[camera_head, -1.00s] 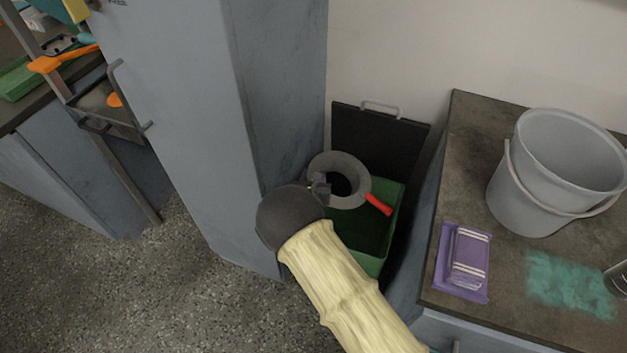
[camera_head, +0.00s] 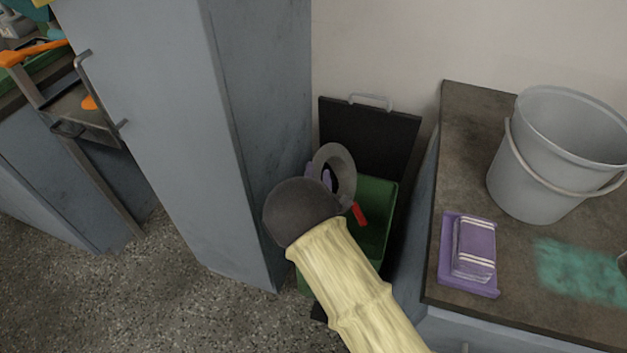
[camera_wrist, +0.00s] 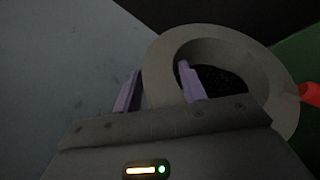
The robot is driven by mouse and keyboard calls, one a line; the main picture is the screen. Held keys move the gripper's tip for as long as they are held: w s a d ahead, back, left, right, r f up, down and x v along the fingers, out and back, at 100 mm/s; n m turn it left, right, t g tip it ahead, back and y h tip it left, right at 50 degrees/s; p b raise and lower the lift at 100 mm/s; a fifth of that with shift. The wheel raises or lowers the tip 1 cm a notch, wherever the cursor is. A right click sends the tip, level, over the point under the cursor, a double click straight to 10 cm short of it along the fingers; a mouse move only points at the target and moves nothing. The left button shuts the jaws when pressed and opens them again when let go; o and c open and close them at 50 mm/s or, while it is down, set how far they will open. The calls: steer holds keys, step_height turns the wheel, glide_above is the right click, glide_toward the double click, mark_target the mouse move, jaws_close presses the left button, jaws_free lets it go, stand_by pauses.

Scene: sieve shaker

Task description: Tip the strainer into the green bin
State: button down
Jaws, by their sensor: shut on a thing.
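The strainer is a grey ring-shaped bowl with a short red handle (camera_head: 359,214); its pale rim (camera_head: 345,160) stands steeply tilted over the green bin (camera_head: 376,205). It also fills the middle of the wrist view (camera_wrist: 235,45), with a dark, speckled inside. My gripper (camera_wrist: 160,88) is shut on the strainer's wall, one purple finger outside and one inside. In the head view my gripper (camera_head: 317,176) is mostly hidden behind my dark wrist. The bin's black lid (camera_head: 370,135) stands open against the wall. The bin's inside is partly hidden by my arm.
A tall grey-blue cabinet (camera_head: 235,130) stands close on the left of the bin.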

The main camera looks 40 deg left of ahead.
steer(key=shift+w+d+m+t+b, duration=0.15)
steer(key=shift+d+m+t+b, duration=0.45)
steer(key=shift+d+m+b, duration=0.4)
steer(key=d+m+t+b, duration=0.1)
steer(key=d+m+b, duration=0.1)
steer(key=d, duration=0.1)
steer(key=shift+w+f+m+t, duration=0.1)
steer(key=shift+m+t, duration=0.2)
steer(key=shift+m, duration=0.1)
steer(key=d+f+m+t+h+b, duration=0.1)
steer(key=d+m+t+h+b, duration=0.2)
steer(key=d+m+b, duration=0.3)
steer(key=shift+w+d+f+m+t+b, duration=0.15)
steer(key=shift+d+f+m+t+b, duration=0.4)
steer(key=shift+m+b, duration=1)
steer(key=shift+a+r, duration=0.2)
steer(key=shift+r, duration=0.2)
steer(key=a+n+p, duration=0.1)
steer(key=n+p, duration=0.1)
steer(key=a+r+n+g+y+p, duration=0.1)
steer(key=n+p, duration=0.1)
steer(key=a+r+n+g+y+p, duration=0.1)
steer(key=a+n+p, duration=0.1)
steer(key=p, duration=0.1)
steer(key=shift+a+r, duration=0.1)
